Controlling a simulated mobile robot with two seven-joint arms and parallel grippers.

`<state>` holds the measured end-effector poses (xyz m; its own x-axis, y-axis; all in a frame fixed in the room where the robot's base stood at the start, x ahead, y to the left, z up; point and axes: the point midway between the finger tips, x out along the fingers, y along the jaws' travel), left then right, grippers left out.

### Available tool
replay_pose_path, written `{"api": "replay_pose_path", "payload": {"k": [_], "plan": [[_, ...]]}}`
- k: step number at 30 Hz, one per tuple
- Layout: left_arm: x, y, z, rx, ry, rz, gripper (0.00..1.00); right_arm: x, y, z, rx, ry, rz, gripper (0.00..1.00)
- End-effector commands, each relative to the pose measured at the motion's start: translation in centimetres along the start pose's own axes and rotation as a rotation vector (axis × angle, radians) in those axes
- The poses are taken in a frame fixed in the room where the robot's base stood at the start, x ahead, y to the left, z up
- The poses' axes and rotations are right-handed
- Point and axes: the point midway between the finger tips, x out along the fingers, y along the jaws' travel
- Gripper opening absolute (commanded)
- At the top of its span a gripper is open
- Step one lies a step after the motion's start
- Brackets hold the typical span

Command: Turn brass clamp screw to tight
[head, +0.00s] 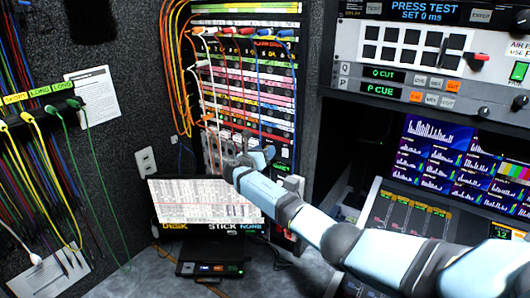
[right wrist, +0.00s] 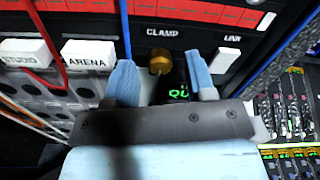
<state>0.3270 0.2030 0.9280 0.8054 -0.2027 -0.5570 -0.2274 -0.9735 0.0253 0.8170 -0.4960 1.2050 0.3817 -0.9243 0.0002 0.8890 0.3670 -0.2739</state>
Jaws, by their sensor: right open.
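The brass clamp screw (right wrist: 160,63) shows in the right wrist view under the label CLAMP on the dark panel. My right gripper (right wrist: 159,76) is open, with one pale blue finger on each side of the screw. A gap shows between the screw and each finger. How far the fingertips stand from the panel is hard to tell. In the head view my right gripper (head: 247,158) reaches the lower part of the patch panel (head: 242,75), and the screw is hidden there. My left gripper is not in view.
White STUDIO (right wrist: 29,53) and ARENA (right wrist: 89,55) blocks and a LINK block (right wrist: 225,60) flank the screw. Blue and red cables hang close by. A small monitor (head: 205,203) stands below the panel; a rack with screens (head: 462,160) stands at right.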

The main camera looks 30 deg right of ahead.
Motion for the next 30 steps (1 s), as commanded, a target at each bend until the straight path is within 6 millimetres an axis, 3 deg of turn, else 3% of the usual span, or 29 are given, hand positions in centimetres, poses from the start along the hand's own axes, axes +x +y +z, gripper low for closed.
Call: {"api": "replay_pose_path", "payload": {"k": [8, 15, 21, 30], "plan": [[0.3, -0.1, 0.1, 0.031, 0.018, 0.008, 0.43, -5.9, 0.2, -0.4, 0.001, 0.001, 0.006, 0.5], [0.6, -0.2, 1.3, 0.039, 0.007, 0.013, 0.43, -10.8, 0.1, -0.3, 0.001, 0.002, 0.003, 0.5], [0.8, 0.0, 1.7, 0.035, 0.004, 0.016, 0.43, -12.8, 0.0, -0.2, -0.001, 0.001, 0.002, 0.5], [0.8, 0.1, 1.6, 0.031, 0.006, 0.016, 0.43, -13.1, 0.0, -0.1, -0.001, 0.001, 0.002, 0.5]]}}
